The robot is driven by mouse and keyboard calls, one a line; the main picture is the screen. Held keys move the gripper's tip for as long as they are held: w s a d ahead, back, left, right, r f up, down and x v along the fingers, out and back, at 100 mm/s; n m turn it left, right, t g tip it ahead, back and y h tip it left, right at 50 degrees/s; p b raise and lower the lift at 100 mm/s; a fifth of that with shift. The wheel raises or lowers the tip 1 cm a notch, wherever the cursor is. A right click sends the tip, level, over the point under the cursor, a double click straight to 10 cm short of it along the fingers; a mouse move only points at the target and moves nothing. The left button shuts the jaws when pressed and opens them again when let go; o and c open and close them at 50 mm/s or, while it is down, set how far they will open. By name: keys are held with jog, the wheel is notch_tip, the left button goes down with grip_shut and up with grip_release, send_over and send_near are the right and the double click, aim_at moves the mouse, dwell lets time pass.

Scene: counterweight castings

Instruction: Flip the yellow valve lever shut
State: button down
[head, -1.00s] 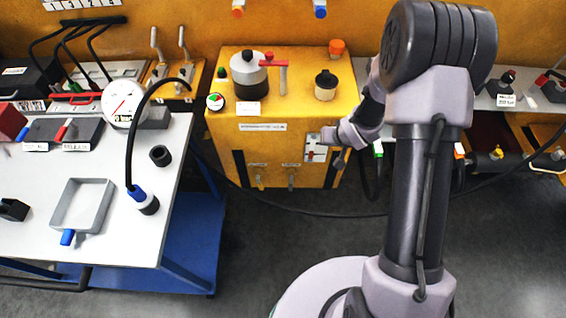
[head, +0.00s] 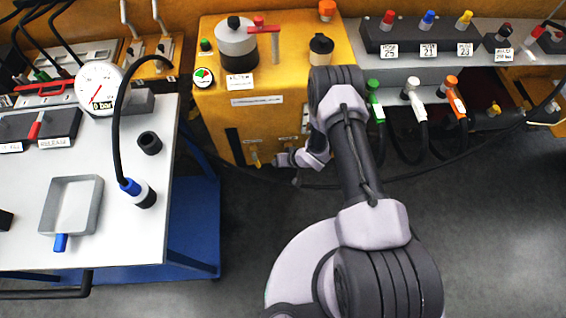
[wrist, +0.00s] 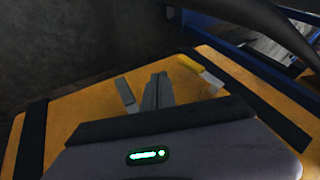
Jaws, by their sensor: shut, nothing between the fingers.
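The yellow valve lever (head: 255,159) is on the lower front face of the yellow cabinet (head: 215,118), small in the head view. In the wrist view the yellow lever (wrist: 191,64) is tilted, just right of my fingertips, with a pale part beside it. My gripper (head: 277,159) is at the cabinet front, right of the yellow lever in the head view. In the wrist view my gripper (wrist: 160,78) is shut and empty, between the yellow lever and a grey lever (wrist: 125,92). A small gap shows to the yellow lever; contact cannot be told.
A white table (head: 100,220) with a gauge (head: 101,88), a grey tray (head: 92,205) and a black hose (head: 116,140) stands left. Colored hose connectors (head: 413,95) hang at right. A dark cable crosses the floor. The floor in front of the cabinet is open.

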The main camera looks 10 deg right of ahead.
aim_at(260, 166)
jog(key=a, duration=0.1)
jog(key=a+f, duration=0.1)
jog(key=a, duration=0.1)
jog(key=a+b, duration=0.1)
jog(key=shift+w+a+f, duration=0.2)
jog(key=shift+w, duration=0.05)
jog(key=shift+a+f+b, duration=0.4)
jog(key=shift+a+b, duration=0.3)
jog(key=shift+b, duration=0.15)
jog(key=shift+r, duration=0.15)
jog(key=shift+d, duration=0.1)
